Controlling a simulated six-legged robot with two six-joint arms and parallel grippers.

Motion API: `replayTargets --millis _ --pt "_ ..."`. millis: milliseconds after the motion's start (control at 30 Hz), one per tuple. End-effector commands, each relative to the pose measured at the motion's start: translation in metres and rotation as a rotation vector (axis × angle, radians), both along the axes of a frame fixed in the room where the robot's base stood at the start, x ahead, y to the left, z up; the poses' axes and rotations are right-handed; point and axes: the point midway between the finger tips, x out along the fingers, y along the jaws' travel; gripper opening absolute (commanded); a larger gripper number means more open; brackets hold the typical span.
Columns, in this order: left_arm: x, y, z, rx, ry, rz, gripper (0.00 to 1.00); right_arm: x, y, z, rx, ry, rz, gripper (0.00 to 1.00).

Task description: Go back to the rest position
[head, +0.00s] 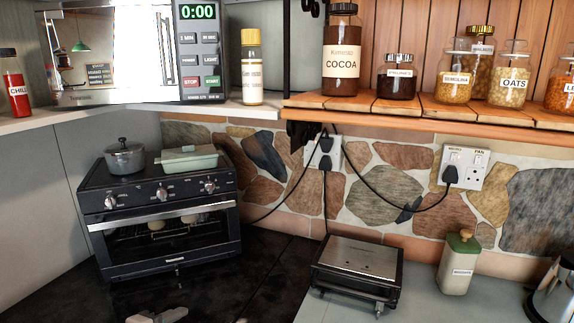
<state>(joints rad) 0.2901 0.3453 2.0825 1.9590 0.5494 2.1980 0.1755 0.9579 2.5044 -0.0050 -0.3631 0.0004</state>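A small pale grey shape (157,315) shows at the bottom edge, left of centre, over the dark counter. It looks like the tip of my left gripper, but it is cut off by the frame, so its opening and anything in it cannot be made out. My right gripper is not in view. No object is seen held.
A black toaster oven (165,225) carries a grey pot (125,157) and a pale green dish (189,158). A sandwich press (358,270) and a green-lidded canister (459,263) stand on the right counter. A kettle (553,297) is at the right edge. Jars line the wooden shelf (420,108).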

Motion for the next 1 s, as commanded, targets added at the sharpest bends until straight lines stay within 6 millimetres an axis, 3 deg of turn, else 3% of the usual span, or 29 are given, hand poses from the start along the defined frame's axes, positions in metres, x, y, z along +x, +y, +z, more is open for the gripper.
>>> replayTargets --millis 167,267,433,500,567,600,733,767,800,900,1000 --pt "-0.039 -0.052 -0.083 0.145 0.137 -0.253 0.36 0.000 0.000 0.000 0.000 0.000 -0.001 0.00" --pt "-0.087 -0.085 -0.143 0.324 0.187 -0.530 0.36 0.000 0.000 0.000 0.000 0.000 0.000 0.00" --pt "-0.197 -0.117 -0.232 0.711 0.059 -1.244 0.36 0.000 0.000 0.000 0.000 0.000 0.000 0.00" --pt "-0.242 -0.118 -0.260 0.872 -0.136 -1.613 0.36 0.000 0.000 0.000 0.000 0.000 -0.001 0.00" --pt "-0.272 -0.116 -0.278 0.991 -0.378 -1.912 0.36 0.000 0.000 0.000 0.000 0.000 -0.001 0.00" --pt "-0.287 -0.114 -0.286 1.062 -0.581 -2.096 0.36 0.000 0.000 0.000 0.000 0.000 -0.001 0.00" --pt "-0.304 -0.112 -0.301 1.273 -1.374 -2.502 0.36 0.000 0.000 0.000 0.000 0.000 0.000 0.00" --pt "-0.302 -0.113 -0.301 -1.228 1.435 2.357 0.36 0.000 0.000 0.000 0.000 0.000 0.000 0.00" --pt "-0.297 -0.113 -0.301 -1.161 1.474 2.150 0.36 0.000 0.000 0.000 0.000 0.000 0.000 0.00" --pt "-0.284 -0.117 -0.299 -1.039 1.493 1.778 0.36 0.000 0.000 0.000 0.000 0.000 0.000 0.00" --pt "-0.275 -0.117 -0.299 -0.972 1.470 1.606 0.36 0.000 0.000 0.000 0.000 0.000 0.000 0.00"
